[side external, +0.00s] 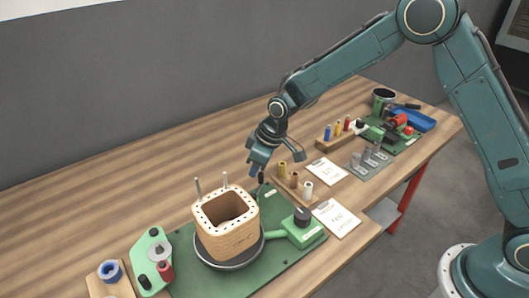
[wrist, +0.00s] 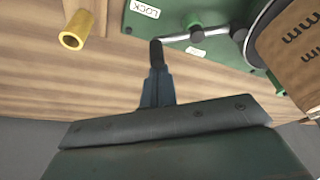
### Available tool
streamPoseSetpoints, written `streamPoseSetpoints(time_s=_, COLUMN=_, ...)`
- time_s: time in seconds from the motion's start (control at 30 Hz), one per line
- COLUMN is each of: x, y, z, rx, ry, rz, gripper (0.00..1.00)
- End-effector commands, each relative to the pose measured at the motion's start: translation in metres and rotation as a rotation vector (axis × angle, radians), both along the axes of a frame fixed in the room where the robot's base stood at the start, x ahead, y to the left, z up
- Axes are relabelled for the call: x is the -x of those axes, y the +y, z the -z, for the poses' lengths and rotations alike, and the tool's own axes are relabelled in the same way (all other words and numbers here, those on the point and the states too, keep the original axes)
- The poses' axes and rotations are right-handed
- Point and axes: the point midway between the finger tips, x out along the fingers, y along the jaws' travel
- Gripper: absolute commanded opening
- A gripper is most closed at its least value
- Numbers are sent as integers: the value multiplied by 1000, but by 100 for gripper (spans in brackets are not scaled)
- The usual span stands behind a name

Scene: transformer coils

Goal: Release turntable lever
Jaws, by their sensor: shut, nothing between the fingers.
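The turntable (side external: 230,264) is a dark round disc on a green board (side external: 190,285), carrying a square wooden coil former (side external: 228,236). In the wrist view, a pale metal lever rod (wrist: 220,31) with a dark pivot (wrist: 197,35) runs beside the turntable edge, near a white LOCK label (wrist: 145,9). My gripper (wrist: 156,75) is shut and empty, pointing at the lever's left end. In the side view my gripper (side external: 257,167) hangs just behind the former. A black piece meets the fingertips; I cannot tell whether they touch the lever.
The bench (side external: 110,215) behind is clear.

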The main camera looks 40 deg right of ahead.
Motion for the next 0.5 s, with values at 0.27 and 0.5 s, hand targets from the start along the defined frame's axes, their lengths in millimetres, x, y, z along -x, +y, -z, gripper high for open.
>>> streamPoseSetpoints(time_s=0.27, x=3, y=-2, z=0, rx=0, ry=-2, rz=63, gripper=0)
streamPoseSetpoints(time_s=0.5, x=8, y=-6, z=0, rx=0, ry=0, rz=193, gripper=0)
